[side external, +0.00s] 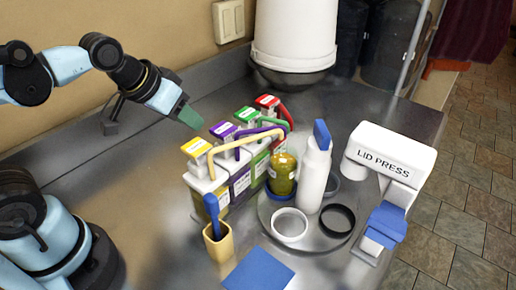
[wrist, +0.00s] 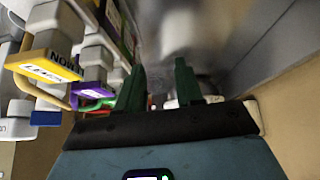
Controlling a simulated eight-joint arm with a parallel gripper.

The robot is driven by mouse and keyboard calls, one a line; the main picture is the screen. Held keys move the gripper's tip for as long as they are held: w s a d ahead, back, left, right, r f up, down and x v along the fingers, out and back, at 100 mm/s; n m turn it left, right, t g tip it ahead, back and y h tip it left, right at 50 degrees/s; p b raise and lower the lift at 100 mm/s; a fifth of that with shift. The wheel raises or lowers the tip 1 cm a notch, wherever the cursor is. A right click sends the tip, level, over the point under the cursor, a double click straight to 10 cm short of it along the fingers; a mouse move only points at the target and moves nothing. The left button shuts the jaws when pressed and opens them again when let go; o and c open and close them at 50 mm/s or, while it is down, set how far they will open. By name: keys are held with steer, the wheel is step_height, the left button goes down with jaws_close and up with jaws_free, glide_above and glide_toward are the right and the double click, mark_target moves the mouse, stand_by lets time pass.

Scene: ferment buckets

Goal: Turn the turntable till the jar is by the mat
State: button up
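The round grey turntable (side external: 314,238) stands right of the row of dispensers. A jar with olive-green contents (side external: 282,176) is at its back left, beside a tall white bottle with a blue top (side external: 313,178). A white ring or bowl (side external: 290,226) and a black ring (side external: 338,220) are at its front. The blue mat (side external: 258,271) lies flat at the front edge of view, apart from the jar. My gripper (side external: 190,117) is in the air behind and left of the dispensers, away from the turntable. Its green fingers are apart and empty in the wrist view (wrist: 160,82).
Dispensers with yellow (side external: 197,148), purple (side external: 223,130), green and red tops stand between my gripper and the turntable. A yellow cup (side external: 218,243) holds a blue-handled tool. The white lid press (side external: 390,155) stands right of the turntable. A white bucket (side external: 294,35) is behind.

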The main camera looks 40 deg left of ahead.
steer(key=w+d+r, duration=0.2)
steer(key=r, duration=0.1)
steer(key=w+d+r+n+g, duration=0.1)
steer(key=w+d+r, duration=0.1)
steer(key=r, duration=0.1)
steer(key=w+d+r+n+g, duration=0.1)
steer(key=w+d+r, duration=0.1)
steer(key=r, duration=0.1)
steer(key=shift+w+r+h, duration=0.25)
steer(key=shift+w+h, duration=0.1)
steer(key=shift+h, duration=0.05)
step_height(320, 180, up, 6)
steer(key=n+g+y, duration=0.1)
steer(key=n+g, duration=0.4)
steer(key=n, duration=0.2)
glide_above(323, 127)
steer(key=shift+f, duration=5.9)
jaws_close()
